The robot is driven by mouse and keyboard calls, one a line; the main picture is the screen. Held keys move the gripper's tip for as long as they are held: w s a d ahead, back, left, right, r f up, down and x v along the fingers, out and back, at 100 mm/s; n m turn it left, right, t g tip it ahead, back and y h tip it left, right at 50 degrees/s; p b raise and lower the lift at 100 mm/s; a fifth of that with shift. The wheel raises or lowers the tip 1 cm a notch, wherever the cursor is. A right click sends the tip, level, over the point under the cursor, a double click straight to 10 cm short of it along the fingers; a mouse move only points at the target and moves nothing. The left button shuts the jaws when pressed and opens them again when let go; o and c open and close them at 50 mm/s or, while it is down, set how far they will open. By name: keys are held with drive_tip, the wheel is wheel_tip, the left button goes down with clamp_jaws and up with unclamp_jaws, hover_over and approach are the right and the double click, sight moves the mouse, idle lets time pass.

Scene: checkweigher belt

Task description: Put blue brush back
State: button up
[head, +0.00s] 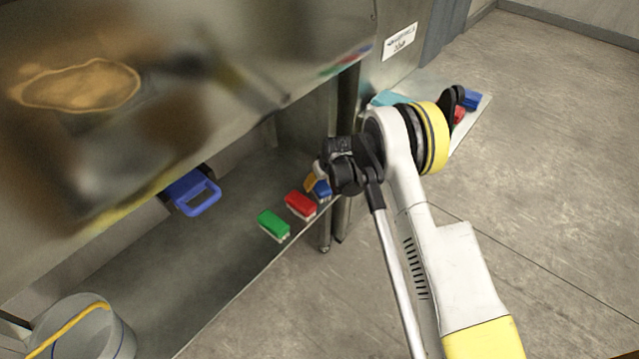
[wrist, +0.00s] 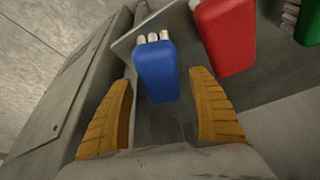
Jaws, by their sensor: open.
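The blue brush (head: 322,190) lies at the right end of the lower shelf, partly hidden by my gripper in the head view. In the wrist view the blue brush (wrist: 156,72) shows a blue block with pale bristles at its far end. My gripper (wrist: 161,78) is open, with one orange finger on each side of the brush's near end. I cannot tell whether the fingers touch it. In the head view my gripper (head: 311,184) is at the shelf's right end, its fingers mostly hidden behind the wrist.
A red brush (head: 300,205) and a green brush (head: 273,224) lie left of the blue one. A blue dustpan-like item (head: 193,192) and a clear bucket (head: 80,325) are further left. A panel at right holds other blue (head: 471,99) and red items (head: 458,115). The steel counter overhangs the shelf.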

drive_tip(key=p+v, duration=0.3)
drive_tip(key=v, duration=0.6)
drive_tip(key=shift+r, duration=0.35)
drive_tip(key=s+d+r+m, duration=0.1)
drive_tip(key=s+d+r, duration=0.2)
drive_tip(key=r, duration=0.6)
drive_tip(key=s+d+r+m+t, duration=0.1)
drive_tip(key=s+d+r, duration=0.25)
drive_tip(key=r, duration=0.45)
drive_tip(key=s+d+r+m, duration=0.1)
drive_tip(key=s+d+r, duration=0.2)
drive_tip(key=r, duration=0.6)
drive_tip(key=s+d+r+m+t+h, duration=0.1)
drive_tip(key=s+d+r, duration=0.2)
drive_tip(key=s, duration=0.3)
drive_tip(key=s+d+r, duration=0.2)
drive_tip(key=s+r, duration=0.2)
drive_tip(key=s, duration=0.1)
drive_tip(key=s+d+m, duration=0.1)
drive_tip(key=s+d, duration=0.1)
drive_tip(key=s, duration=0.5)
drive_tip(key=s+d+m+t+h, duration=0.1)
drive_tip(key=s+d, duration=0.1)
drive_tip(key=s, duration=0.5)
drive_tip(key=shift+s+d+f, duration=0.3)
drive_tip(key=shift+d+f, duration=0.1)
